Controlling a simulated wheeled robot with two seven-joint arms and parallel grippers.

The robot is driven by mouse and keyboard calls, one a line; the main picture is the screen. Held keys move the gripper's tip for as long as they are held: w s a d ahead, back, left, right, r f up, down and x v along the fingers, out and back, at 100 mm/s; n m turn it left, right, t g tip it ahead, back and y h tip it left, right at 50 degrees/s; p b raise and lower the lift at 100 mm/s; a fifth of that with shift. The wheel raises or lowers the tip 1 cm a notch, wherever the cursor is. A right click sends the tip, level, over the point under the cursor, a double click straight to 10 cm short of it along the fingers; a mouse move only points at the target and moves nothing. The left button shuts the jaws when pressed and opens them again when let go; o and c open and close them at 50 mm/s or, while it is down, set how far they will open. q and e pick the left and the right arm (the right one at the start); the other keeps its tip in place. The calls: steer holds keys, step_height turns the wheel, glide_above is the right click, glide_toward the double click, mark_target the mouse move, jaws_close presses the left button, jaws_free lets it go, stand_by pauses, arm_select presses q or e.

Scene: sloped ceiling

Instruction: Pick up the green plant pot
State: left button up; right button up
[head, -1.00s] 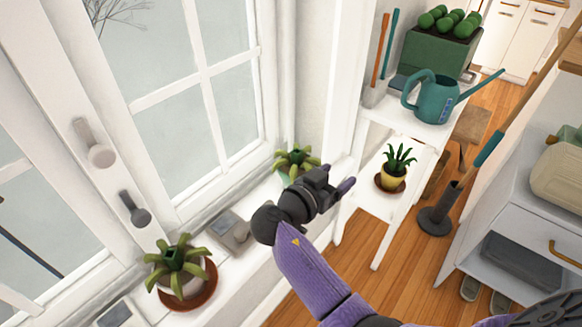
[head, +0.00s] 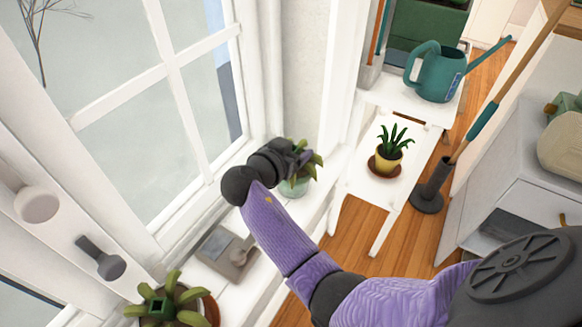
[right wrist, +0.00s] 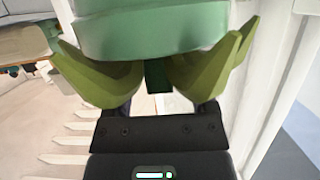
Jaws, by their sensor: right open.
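The green plant pot (head: 293,188) is pale green and stands on the white window sill, with a leafy succulent (head: 317,160) in it. My right gripper (head: 302,148) is at the plant's leaves, above the pot's rim; its arm hides part of the plant. In the right wrist view the pot (right wrist: 150,30) fills the top middle, with thick green leaves (right wrist: 95,75) on either side between it and my gripper. My right gripper is open, and its fingertips are largely hidden behind the leaves. Contact cannot be told. My left gripper is out of view.
Another potted succulent (head: 172,300) stands on the near sill, beside a grey metal latch plate (head: 225,252). The window frame (head: 180,85) is close on the left. A white stand holds a yellow pot (head: 387,162) and a teal watering can (head: 436,75).

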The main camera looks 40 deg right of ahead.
jaws_close()
stand_by(1.0)
stand_by(0.4)
steer(key=shift+r, duration=0.1)
